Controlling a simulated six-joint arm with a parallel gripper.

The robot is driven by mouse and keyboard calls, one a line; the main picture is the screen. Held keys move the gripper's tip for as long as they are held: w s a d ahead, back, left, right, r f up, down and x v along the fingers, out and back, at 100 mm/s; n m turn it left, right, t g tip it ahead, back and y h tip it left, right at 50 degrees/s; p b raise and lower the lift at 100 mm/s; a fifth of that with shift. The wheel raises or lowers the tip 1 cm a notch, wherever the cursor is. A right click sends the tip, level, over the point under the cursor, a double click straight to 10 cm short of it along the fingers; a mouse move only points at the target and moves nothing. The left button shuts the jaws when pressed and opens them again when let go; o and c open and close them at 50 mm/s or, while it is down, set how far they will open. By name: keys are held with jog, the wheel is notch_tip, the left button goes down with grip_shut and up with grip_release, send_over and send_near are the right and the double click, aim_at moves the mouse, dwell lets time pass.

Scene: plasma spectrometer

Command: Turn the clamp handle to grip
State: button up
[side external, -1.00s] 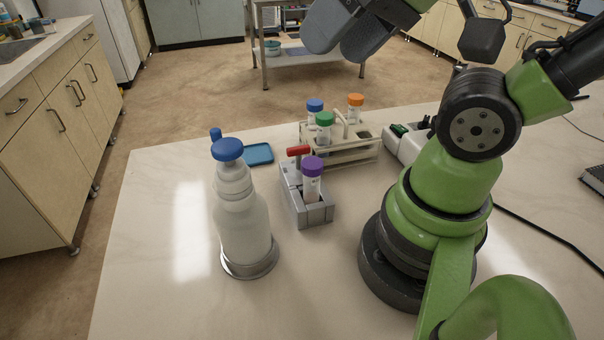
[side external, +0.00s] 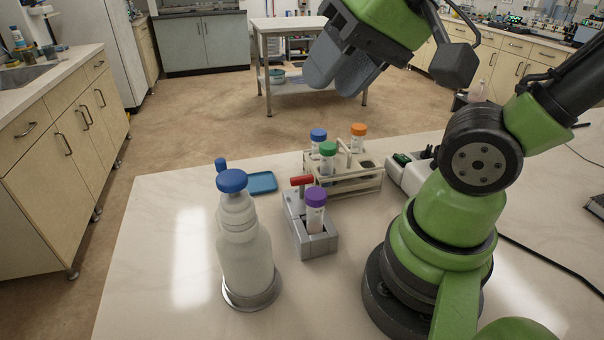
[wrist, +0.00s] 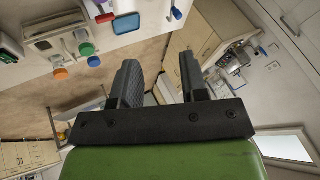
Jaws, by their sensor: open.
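The clamp is a small grey block (side external: 318,243) on the pale bench, with a red handle (side external: 301,181) at its far left side. A tube with a purple cap (side external: 316,196) stands upright in it. My gripper (side external: 331,88) is open and empty, held high above the bench and apart from the clamp. In the wrist view, my gripper's two fingers (wrist: 159,68) are spread with nothing between them. The purple cap (wrist: 104,18) and a bit of the red handle (wrist: 101,2) show at that view's top edge; most of the clamp is cut off.
A tube rack (side external: 367,185) with blue, green and orange caps stands behind the clamp. A blue-capped bottle (side external: 246,250) stands at left on a round metal base. A blue tray (side external: 262,182) lies behind it. A white device (side external: 412,178) is at right.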

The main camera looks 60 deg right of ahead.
jog(key=w+d+f+m+g+h, duration=0.1)
jog(key=w+d+f+m+g, duration=0.25)
jog(key=w+m, duration=0.4)
jog(key=m+g, duration=0.3)
jog(key=m, duration=1.1)
send_near(302, 177)
jog(key=shift+n+h, duration=0.25)
jog(key=shift+h, duration=0.05)
jog(key=f, duration=0.9)
jog(key=shift+a, duration=0.25)
grip_shut()
